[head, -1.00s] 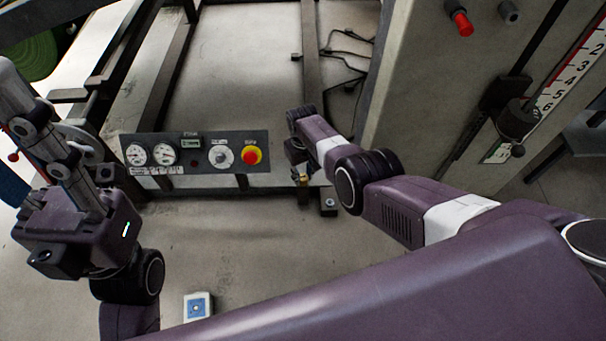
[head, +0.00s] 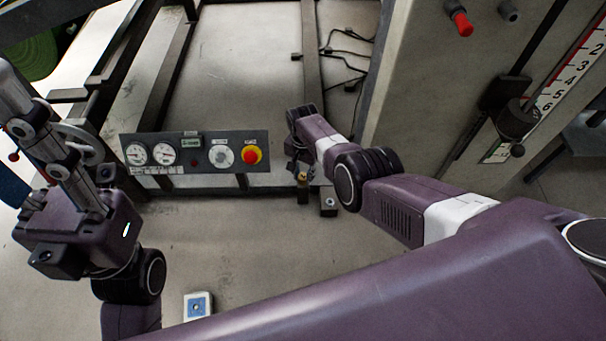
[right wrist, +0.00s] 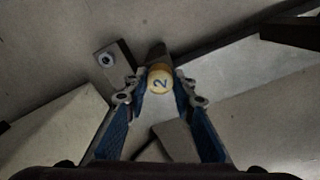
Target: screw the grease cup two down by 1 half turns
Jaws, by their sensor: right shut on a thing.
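Grease cup two (right wrist: 160,82) is a small yellowish cup with a white cap bearing a dark "2". In the right wrist view it sits between the tips of my right gripper (right wrist: 161,92), whose blue-padded fingers are shut on its sides. In the head view the right gripper (head: 302,171) is small, at the foot of the machine frame, with a brassy bit of the cup (head: 303,176) showing below it. The thread under the cup is hidden. My left arm is at the left of the head view; its finger state is unclear.
A concrete-grey column (head: 425,90) rises to the right. A small white box with a blue top (head: 198,305) lies on open floor.

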